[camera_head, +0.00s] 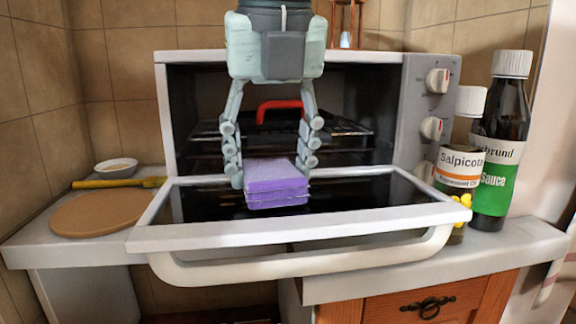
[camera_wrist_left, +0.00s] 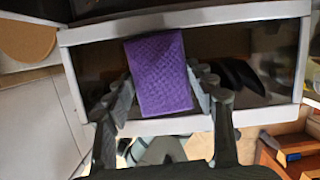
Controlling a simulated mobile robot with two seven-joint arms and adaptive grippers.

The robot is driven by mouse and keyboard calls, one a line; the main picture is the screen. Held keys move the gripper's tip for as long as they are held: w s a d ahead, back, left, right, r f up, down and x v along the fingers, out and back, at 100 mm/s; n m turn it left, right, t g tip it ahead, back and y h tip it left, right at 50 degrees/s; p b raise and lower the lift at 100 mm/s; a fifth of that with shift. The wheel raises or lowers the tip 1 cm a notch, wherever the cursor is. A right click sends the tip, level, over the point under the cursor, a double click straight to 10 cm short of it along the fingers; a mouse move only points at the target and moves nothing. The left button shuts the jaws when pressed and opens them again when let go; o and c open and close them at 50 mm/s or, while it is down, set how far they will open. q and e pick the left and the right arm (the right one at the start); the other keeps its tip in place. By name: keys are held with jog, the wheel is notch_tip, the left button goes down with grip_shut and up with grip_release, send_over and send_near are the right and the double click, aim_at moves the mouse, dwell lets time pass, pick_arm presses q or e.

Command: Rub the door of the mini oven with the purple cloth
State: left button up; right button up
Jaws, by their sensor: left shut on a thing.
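The mini oven (camera_head: 432,75) stands on the counter with its door (camera_head: 300,236) folded down open toward me. The door's dark glass and pale frame also show in the left wrist view (camera_wrist_left: 190,18). My left gripper (camera_head: 272,172) is over the open door, pointing down. It is shut on the folded purple cloth (camera_head: 276,188), with one finger on each side. The cloth is at the inner glass of the door; whether it touches the glass I cannot tell. The cloth also fills the middle of the left wrist view (camera_wrist_left: 160,72). My right gripper is in neither view.
A sauce bottle (camera_head: 500,140) and a Salpicota jar (camera_head: 458,170) stand right of the oven. A round board (camera_head: 100,212), a yellow-handled utensil (camera_head: 118,183) and a small bowl (camera_head: 116,167) lie at the left. A red-handled thing (camera_head: 279,105) is inside the oven.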

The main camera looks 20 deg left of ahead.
pick_arm(q)
jog(key=shift+s+a+f+b, duration=0.1)
jog(key=shift+s+a+b, duration=0.1)
jog(key=shift+s+a, duration=0.25)
jog(key=shift+s+a+f+b, duration=0.1)
jog(key=shift+s+a+b, duration=0.15)
jog(key=shift+a, duration=0.35)
jog(key=shift+s+a+r+b, duration=0.1)
jog(key=shift+s+a+b, duration=0.1)
jog(key=shift+s+a, duration=0.45)
jog(key=shift+s+a+r+b, duration=0.15)
jog(key=shift+s+a, duration=0.15)
jog(key=shift+a, duration=0.65)
jog(key=shift+s+a+r+b, duration=0.1)
jog(key=shift+s+a+b, duration=0.1)
jog(key=shift+s+a, duration=0.45)
jog(key=shift+w+a, duration=0.15)
jog(key=shift+w, duration=0.05)
notch_tip(320, 180, up, 6)
jog(key=p, duration=0.4)
jog(key=shift+w+r+p, duration=0.1)
jog(key=shift+w+p, duration=0.05)
jog(key=shift+p, duration=0.15)
notch_tip(320, 180, up, 3)
jog(key=shift+f+p, duration=0.1)
jog(key=shift+p, duration=0.95)
